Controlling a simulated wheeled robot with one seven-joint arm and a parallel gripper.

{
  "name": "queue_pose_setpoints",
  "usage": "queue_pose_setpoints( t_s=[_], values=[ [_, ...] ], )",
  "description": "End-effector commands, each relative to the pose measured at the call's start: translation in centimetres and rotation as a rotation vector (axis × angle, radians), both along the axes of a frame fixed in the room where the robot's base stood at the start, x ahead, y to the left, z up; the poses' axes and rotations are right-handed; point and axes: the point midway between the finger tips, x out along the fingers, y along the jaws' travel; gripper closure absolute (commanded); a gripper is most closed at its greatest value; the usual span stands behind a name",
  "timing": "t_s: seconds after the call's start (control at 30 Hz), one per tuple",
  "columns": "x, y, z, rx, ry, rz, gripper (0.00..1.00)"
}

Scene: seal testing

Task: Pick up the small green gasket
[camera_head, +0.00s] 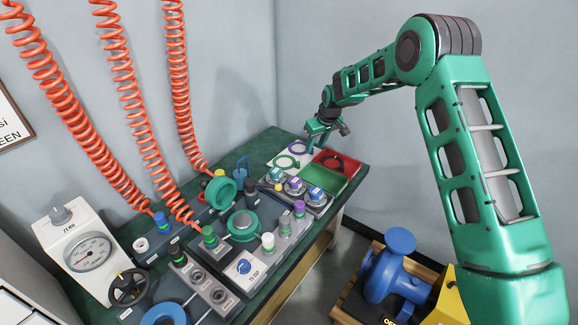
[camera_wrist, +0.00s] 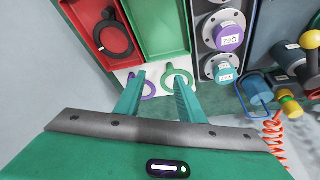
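The small green gasket (camera_head: 277,161) is a thin ring lying on a white sheet (camera_head: 279,148) at the far end of the bench. In the wrist view the green gasket (camera_wrist: 167,77) shows just beyond my fingertips, partly covered by the right finger. A purple ring (camera_head: 291,149) lies beside it; in the wrist view this purple ring (camera_wrist: 151,89) is partly behind the left finger. My gripper (camera_head: 318,142) is above the sheet, with its fingers apart and nothing held; it also shows in the wrist view (camera_wrist: 160,78).
A red tray (camera_wrist: 88,17) holding a black ring (camera_wrist: 116,41) and an empty green tray (camera_head: 322,180) adjoin the sheet. Round labelled fixtures (camera_head: 295,186) stand close by.

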Motion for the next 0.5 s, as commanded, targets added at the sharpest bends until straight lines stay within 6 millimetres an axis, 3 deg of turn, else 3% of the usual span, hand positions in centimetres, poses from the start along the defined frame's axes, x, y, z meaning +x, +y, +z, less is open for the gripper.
queue_pose_setpoints(
  t_s=[0.13, 0.5],
  values=[
    [1.0, 2.9, -2.4, 0.019, -0.013, 0.041, 0.64],
    [2.5, 4.4, -6.5, 0.025, -0.017, 0.052, 0.64]
  ],
)
